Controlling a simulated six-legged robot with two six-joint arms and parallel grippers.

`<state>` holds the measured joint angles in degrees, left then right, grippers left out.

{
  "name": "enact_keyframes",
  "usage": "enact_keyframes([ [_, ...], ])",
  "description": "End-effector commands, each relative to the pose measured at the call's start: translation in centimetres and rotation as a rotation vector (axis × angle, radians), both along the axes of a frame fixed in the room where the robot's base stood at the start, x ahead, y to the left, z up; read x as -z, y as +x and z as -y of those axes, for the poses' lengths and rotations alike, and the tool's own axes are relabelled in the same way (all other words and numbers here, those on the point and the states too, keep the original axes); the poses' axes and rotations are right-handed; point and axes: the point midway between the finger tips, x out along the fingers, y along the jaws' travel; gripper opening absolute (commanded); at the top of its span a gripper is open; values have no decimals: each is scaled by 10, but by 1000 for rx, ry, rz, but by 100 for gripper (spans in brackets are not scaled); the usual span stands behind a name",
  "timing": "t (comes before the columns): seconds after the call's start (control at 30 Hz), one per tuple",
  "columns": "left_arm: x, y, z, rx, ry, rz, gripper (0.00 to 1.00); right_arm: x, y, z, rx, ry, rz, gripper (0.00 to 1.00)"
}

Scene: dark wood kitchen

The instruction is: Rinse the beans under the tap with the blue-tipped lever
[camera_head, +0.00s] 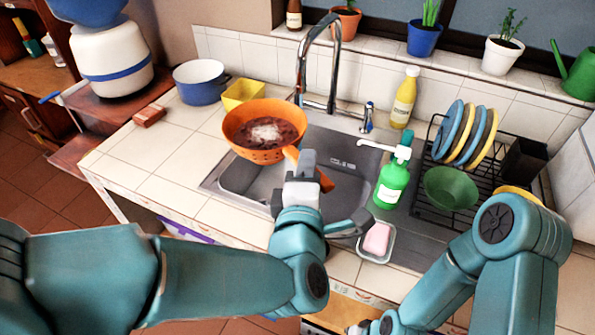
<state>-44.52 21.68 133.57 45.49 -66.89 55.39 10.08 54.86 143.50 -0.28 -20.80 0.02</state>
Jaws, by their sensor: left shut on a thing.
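An orange colander (238,138) holds dark reddish-brown beans (287,133) with a white patch in the middle; I cannot tell whether it is water or foam. My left gripper (300,167) is shut on the colander's handle, which shows on both sides of the jaws. The colander is over the left part of the sink (342,150), below the spout of the chrome tap (331,75). The blue-tipped lever (367,117) stands upright right of the tap. My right gripper (361,327) shows only partly at the bottom edge, and its jaws are unclear.
A green soap bottle (391,183), a pink soap in a dish (377,240) and a dish rack (447,216) with plates stand right of the colander. A yellow bottle (403,98) is behind. A blue pot (200,88) and yellow container (240,91) stand left. The left counter front is clear.

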Motion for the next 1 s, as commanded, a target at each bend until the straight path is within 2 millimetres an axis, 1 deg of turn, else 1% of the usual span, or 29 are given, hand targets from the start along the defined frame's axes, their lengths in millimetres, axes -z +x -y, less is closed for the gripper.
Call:
enact_keyframes([
  [0.2,2,20,17,1,0,3,0,-8,0,0,0,0,0,40],
  [0.53,9,47,39,0,1,3,0,-21,0,0,0,0,0,40],
  [0.6,15,53,44,0,-2,5,0,-11,0,0,0,0,0,40],
  [0.7,17,61,50,1,-1,5,0,-7,0,0,0,0,0,40],
  [1.0,19,75,61,0,0,5,0,-2,0,0,0,0,0,40],
])
